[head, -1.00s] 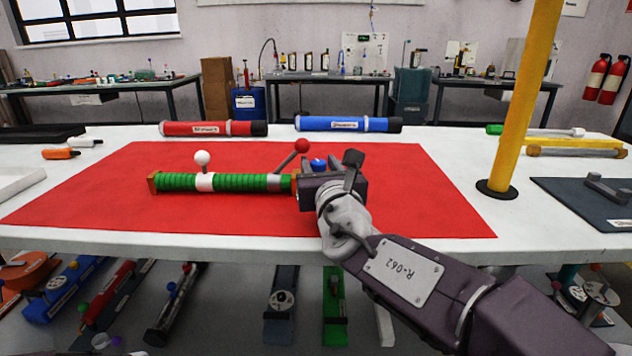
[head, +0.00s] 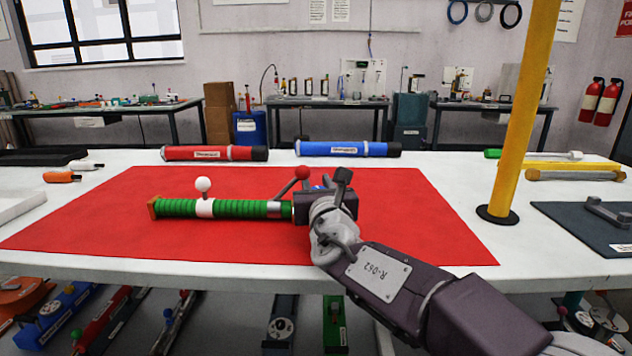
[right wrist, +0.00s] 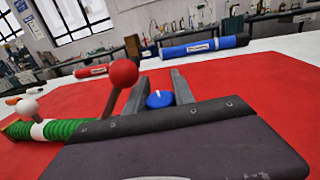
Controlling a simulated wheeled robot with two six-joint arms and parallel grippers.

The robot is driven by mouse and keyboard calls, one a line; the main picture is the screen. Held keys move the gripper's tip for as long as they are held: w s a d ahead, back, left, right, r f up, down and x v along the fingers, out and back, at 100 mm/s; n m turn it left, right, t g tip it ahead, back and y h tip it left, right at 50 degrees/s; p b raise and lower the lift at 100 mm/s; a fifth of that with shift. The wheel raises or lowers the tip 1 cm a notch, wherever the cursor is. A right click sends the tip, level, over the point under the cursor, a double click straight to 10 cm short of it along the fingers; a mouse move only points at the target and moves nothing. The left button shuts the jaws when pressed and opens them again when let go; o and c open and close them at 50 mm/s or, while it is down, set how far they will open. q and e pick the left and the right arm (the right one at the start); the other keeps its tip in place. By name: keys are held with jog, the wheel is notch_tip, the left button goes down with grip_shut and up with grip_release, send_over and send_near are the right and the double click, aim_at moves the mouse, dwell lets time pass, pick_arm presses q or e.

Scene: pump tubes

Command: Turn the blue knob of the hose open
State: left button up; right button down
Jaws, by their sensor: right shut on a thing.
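A green ribbed hose (head: 240,209) with a white band lies across the red mat (head: 420,215). A white-ball lever (head: 203,185) stands on the band, and a red-ball lever (head: 302,173) rises near the hose's right end. My right gripper (head: 325,183) is over that right end and hides it. The blue knob (head: 326,181) barely shows behind the gripper. In the right wrist view the blue knob (right wrist: 160,99), with a white mark on top, sits between the two fingers, which are shut on it. My left gripper is not in view.
A red tube (head: 215,153) and a blue tube (head: 347,149) lie behind the mat. A yellow post (head: 515,120) stands at the right, near a dark tray (head: 570,228). The mat's right part is clear.

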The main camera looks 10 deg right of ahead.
jog(key=m+h+p, duration=0.1)
jog(key=h+p, duration=0.1)
jog(key=m+h+p, duration=0.1)
jog(key=p, duration=0.1)
jog(key=shift+s+d+r+g+h, duration=0.1)
jog(key=shift+d+r+g+h, duration=0.1)
jog(key=shift+g+h, duration=0.2)
jog(key=m+g+h+p, duration=0.1)
jog(key=m+h+p, duration=0.1)
jog(key=d+m+g+h+p, duration=0.1)
jog(key=h+p, duration=0.1)
jog(key=shift+s+m+h, duration=0.15)
jog(key=shift+m+h, duration=0.25)
jog(key=shift+s+d+f+m+g+h+p, duration=0.1)
jog(key=shift+m+g+h+p, duration=0.25)
jog(key=shift+g+h, duration=0.1)
jog(key=shift+s+f+m+g+h+p, duration=0.1)
jog(key=shift+m+g+h+p, duration=0.25)
jog(key=shift+g, duration=0.1)
jog(key=c, duration=1.3)
grip_release()
jog(key=shift+w, duration=0.1)
jog(key=shift+c, duration=0.2)
